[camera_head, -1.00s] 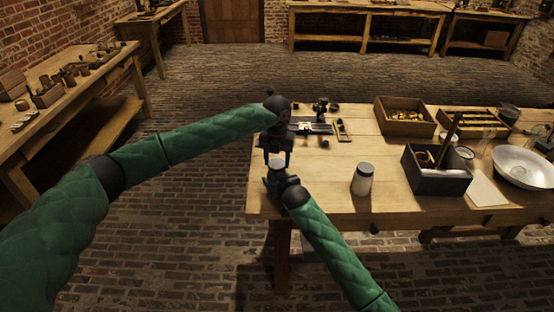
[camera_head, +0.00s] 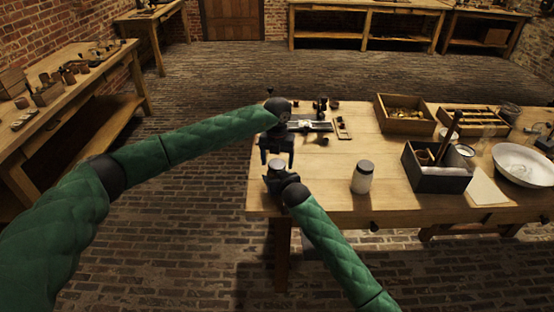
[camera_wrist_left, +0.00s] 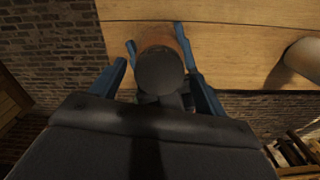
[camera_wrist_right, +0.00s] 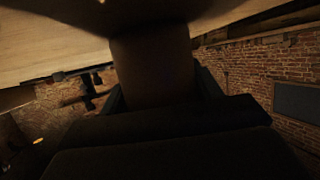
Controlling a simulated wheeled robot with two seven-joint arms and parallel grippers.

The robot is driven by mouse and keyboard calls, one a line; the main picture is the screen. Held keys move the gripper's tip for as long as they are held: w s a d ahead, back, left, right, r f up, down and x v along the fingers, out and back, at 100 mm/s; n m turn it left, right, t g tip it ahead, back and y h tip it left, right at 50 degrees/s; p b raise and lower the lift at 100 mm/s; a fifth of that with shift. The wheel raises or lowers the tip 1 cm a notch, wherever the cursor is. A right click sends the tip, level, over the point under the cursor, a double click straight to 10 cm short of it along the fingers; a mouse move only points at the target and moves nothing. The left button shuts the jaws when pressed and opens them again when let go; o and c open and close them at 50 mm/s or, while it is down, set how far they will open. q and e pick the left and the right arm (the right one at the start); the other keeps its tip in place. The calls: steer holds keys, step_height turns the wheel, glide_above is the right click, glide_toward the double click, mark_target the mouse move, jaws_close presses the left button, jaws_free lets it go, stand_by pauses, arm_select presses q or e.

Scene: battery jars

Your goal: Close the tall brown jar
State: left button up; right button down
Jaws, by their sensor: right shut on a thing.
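The tall brown jar (camera_wrist_right: 150,65) stands in the jaws of my right gripper, which fill much of the right wrist view around it. My right gripper (camera_head: 275,180) is shut on it at the table's left end. A dark round lid (camera_wrist_left: 160,70) covers the jar's top in the left wrist view; in the head view the lid shows as a small grey disc (camera_head: 277,163). My left gripper (camera_head: 278,160) points down just above, its fingers spread on both sides of the lid with gaps. Most of the jar is hidden in the head view.
A pale jar with a dark lid (camera_head: 362,178) stands to the right on the table (camera_head: 320,205). Further right are a dark caddy (camera_head: 435,180), wooden trays (camera_head: 404,128) and a white bowl (camera_head: 525,165). Small metal instruments (camera_head: 318,124) lie behind the grippers.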

arm_select(q)
steer(key=shift+r, duration=2.35)
steer(key=shift+c, duration=0.3)
steer(key=shift+w+r, duration=0.3)
steer(key=shift+r, duration=0.6)
steer(key=shift+s+r+n, duration=0.1)
steer(key=shift+r+n, duration=0.3)
steer(key=shift+n, duration=0.5)
steer(key=n, duration=0.2)
steer(key=shift+r+n, duration=0.2)
steer(key=shift+n, duration=0.1)
steer(key=n, duration=0.3)
steer(key=shift+s+r+n, duration=0.1)
steer(key=shift+s+n, duration=0.1)
steer(key=shift+n, duration=0.2)
steer(key=n, duration=0.3)
